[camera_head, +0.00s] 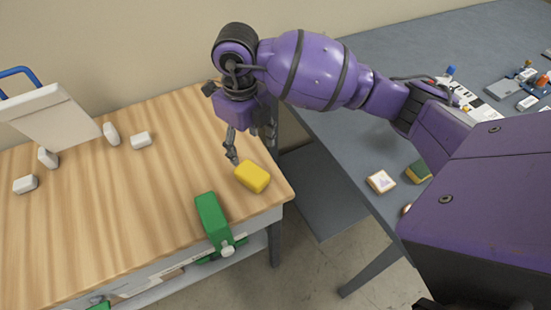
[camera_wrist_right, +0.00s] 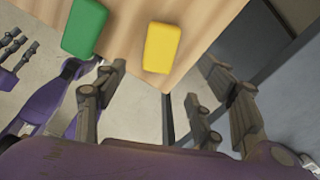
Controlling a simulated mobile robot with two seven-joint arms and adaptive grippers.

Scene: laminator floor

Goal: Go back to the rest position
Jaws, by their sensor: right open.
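My right gripper (camera_head: 250,148) hangs at the right end of the wooden table, just above and behind a yellow block (camera_head: 252,177). Its fingers are apart, with nothing between them. In the right wrist view the open fingers (camera_wrist_right: 162,80) show with the yellow block (camera_wrist_right: 162,47) beyond them on the table and a green block (camera_wrist_right: 84,28) to its left. Grey fingers on a purple part, seemingly my left gripper (camera_wrist_right: 14,55), show at the left edge of that view; their state is unclear. The head view does not show my left gripper.
A green clamp-like piece (camera_head: 212,218) sits at the wooden table's (camera_head: 150,205) front edge. Several small white blocks (camera_head: 140,140) and a tilted white panel (camera_head: 48,115) are at the left. A grey table (camera_head: 400,55) with small parts stands right, across a gap.

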